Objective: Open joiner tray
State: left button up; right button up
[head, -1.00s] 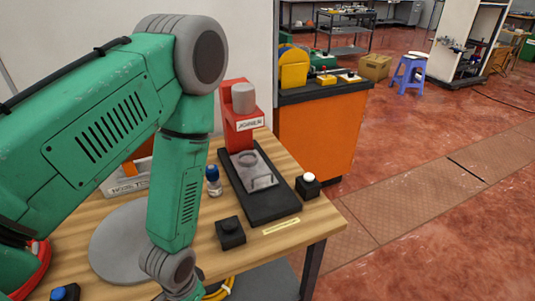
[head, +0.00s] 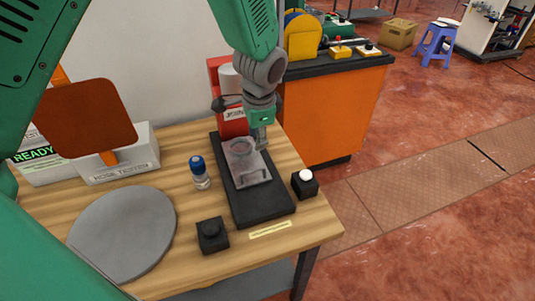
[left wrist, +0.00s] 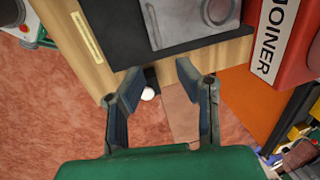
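The joiner is a red machine (head: 222,71) with a grey cylinder, partly hidden behind my left arm. Its label shows in the left wrist view (left wrist: 275,38). The joiner tray (head: 247,172) is a grey, see-through plate with a round recess and a handle at its near end. It lies on a long black base (head: 262,208), and part of it shows at the top of the left wrist view (left wrist: 190,22). My left gripper (head: 261,138) hangs beside the tray's right edge, near the joiner. In the left wrist view its fingers (left wrist: 158,80) are apart and empty. I cannot tell whether they touch the tray.
A black block with a white button (head: 305,183) stands right of the base. A black knob block (head: 212,235) and a blue-capped bottle (head: 199,172) stand left. A grey disc (head: 123,232) and nozzle tester (head: 115,161) are farther left. An orange cabinet (head: 330,110) stands behind.

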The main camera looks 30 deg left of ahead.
aim_at(256, 170)
pick_arm(q)
jog(key=f, duration=0.4)
jog(key=a+f, duration=0.1)
jog(key=f, duration=0.6)
jog(key=shift+w+a+f+p, duration=0.15)
jog(key=shift+w+f+p, duration=0.15)
jog(key=shift+w+f, duration=0.1)
jog(key=shift+a+f, duration=0.3)
jog(key=shift+f, duration=0.15)
jog(key=shift+w+a+f, duration=0.1)
jog(key=shift+f, duration=0.05)
jog(key=shift+d, duration=0.3)
grip_shut()
pick_arm(e)
jog(key=shift+s+d+r, duration=0.15)
jog(key=shift+s+r, duration=0.25)
jog(key=shift+r, duration=0.05)
